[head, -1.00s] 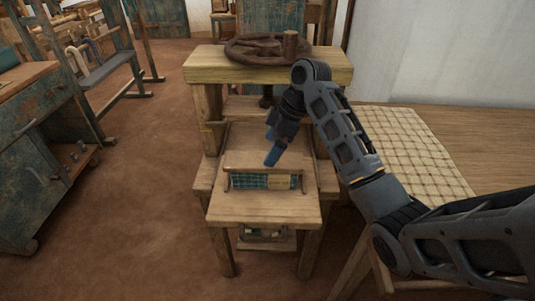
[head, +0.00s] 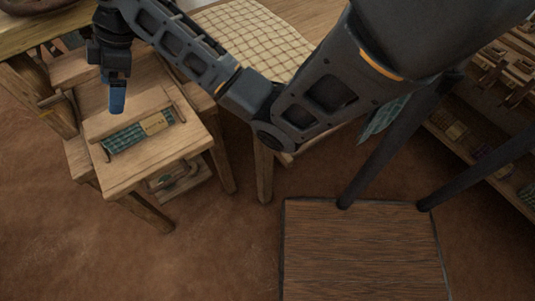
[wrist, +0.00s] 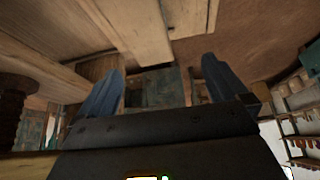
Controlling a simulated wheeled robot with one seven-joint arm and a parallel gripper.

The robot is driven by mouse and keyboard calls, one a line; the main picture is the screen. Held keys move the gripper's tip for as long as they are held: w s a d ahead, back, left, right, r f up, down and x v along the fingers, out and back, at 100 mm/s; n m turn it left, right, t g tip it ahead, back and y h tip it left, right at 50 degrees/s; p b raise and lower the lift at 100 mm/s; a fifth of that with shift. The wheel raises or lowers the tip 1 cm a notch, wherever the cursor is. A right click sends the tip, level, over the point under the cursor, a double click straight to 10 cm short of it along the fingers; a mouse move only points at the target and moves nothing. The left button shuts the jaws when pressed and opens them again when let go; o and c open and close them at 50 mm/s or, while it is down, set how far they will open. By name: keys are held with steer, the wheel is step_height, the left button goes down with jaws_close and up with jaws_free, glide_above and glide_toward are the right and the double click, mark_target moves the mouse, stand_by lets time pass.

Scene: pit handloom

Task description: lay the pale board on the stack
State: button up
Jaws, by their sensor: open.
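My gripper (head: 117,108) points down over the small stepped wooden stand (head: 125,176), just above or beside a wooden bar (head: 141,112). In the wrist view, my gripper (wrist: 163,66) shows two blue fingers spread apart with nothing held between them. In front of the bar lies a teal patterned strip (head: 125,138) with a small pale piece (head: 155,123) at its right end. I cannot tell for sure which piece is the pale board or which is the stack. In the wrist view a long wooden beam (wrist: 130,28) lies beyond the fingers.
A cream checked cloth (head: 255,38) lies on a wooden table to the right of the stand. Shelves with small goods (head: 480,140) stand at the far right. A low shelf (head: 175,180) sits under the stand. The brown floor (head: 120,260) at the front left is clear.

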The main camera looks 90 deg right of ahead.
steer(key=s+a+f+m+t, duration=0.25)
steer(key=a+f, duration=0.25)
steer(key=a, duration=0.4)
steer(key=s+a+f+m+t, duration=0.25)
steer(key=a+f, duration=0.25)
steer(key=a, duration=0.5)
steer(key=s+a+m+t+h, duration=0.1)
steer(key=s+a+m+h, duration=0.25)
steer(key=s, duration=0.75)
steer(key=s+d+r+n+t, duration=0.1)
steer(key=s+r+t, duration=0.1)
steer(key=s+r, duration=0.4)
steer(key=s+r+t, duration=0.2)
steer(key=s+r, duration=0.4)
steer(key=s, duration=0.7)
steer(key=shift+s+d+r+n, duration=0.3)
steer(key=shift+d+r+n, duration=0.05)
steer(key=shift+c, duration=0.3)
